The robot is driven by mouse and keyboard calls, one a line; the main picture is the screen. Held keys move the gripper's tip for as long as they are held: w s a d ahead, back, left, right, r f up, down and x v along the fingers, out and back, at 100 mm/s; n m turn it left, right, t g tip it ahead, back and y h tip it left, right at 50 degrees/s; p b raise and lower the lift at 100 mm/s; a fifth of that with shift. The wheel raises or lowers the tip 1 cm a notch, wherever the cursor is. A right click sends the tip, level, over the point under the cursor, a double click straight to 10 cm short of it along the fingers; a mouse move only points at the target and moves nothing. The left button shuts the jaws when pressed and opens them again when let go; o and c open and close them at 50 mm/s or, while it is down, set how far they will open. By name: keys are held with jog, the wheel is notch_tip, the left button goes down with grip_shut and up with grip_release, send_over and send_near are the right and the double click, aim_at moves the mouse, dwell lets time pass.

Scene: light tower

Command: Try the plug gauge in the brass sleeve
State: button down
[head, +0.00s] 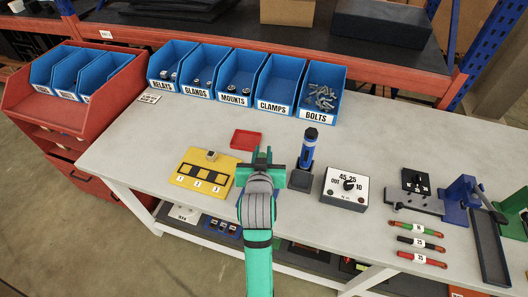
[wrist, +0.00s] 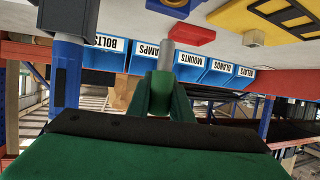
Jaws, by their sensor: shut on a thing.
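My gripper (head: 264,165) is above the front middle of the bench, its green fingers pointing away from me.
A yellow numbered plate (head: 203,185) and a red tray (head: 246,140) lie left of my gripper. A blue upright tool (head: 308,148) in a dark base and a dial box (head: 346,188) stand to its right. Labelled blue bins (head: 274,85) line the back.

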jog(key=shift+f, duration=2.1)
jog(key=shift+w+f, duration=0.1)
jog(key=shift+f, duration=1.25)
dwell(1.6)
jog(key=shift+r, duration=0.25)
jog(key=shift+r, duration=0.35)
